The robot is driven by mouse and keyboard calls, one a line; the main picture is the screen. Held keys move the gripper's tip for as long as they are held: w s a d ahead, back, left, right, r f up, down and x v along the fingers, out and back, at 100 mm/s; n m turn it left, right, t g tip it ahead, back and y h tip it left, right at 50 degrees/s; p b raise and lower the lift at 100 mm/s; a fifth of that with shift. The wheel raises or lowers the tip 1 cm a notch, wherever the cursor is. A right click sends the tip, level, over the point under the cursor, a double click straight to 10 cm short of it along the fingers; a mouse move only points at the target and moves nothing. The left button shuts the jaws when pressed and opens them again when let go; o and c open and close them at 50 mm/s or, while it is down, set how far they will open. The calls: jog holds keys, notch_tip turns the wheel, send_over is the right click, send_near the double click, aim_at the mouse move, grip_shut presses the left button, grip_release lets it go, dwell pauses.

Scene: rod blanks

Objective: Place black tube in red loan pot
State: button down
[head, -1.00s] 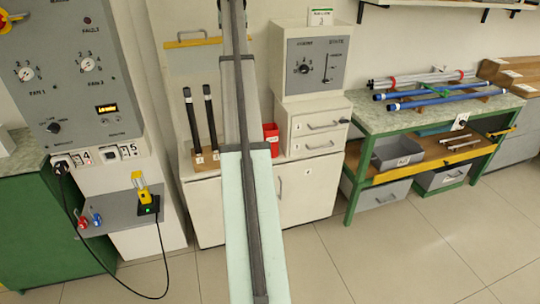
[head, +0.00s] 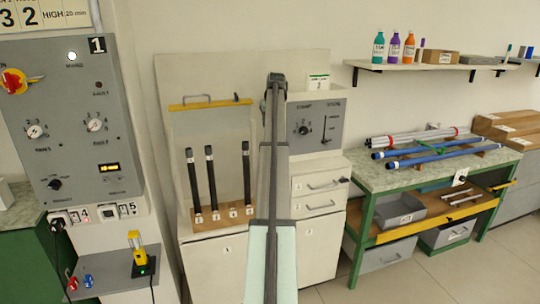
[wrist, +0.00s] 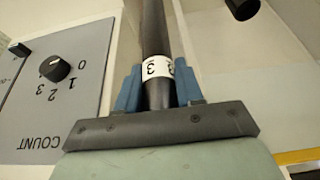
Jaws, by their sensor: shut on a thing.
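In the wrist view my gripper (wrist: 158,92) is shut on a black tube (wrist: 153,28) with a white band marked 3. The tube stands between the blue finger pads and runs out of the top of the picture. In the head view my gripper (head: 276,84) is raised in front of the cabinet's grey control panel; the held tube cannot be made out there. Three other black tubes (head: 211,182) stand upright in a wooden rack (head: 224,221) on the white cabinet, left of my arm. The red pot is not visible now; my arm covers where it stood.
A control panel (head: 329,128) with a knob and slider is close behind my gripper; it also shows in the wrist view (wrist: 75,80). White drawers (head: 319,196) sit below it. A green-framed bench (head: 400,181) with blue rods is at right, a shelf (head: 440,67) above it.

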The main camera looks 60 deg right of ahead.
notch_tip(320, 180, down, 11)
jog(key=shift+f, duration=0.2)
dwell(0.4)
jog(key=shift+f, duration=0.15)
jog(key=c, duration=0.7)
grip_release()
jog(key=v, duration=1.2)
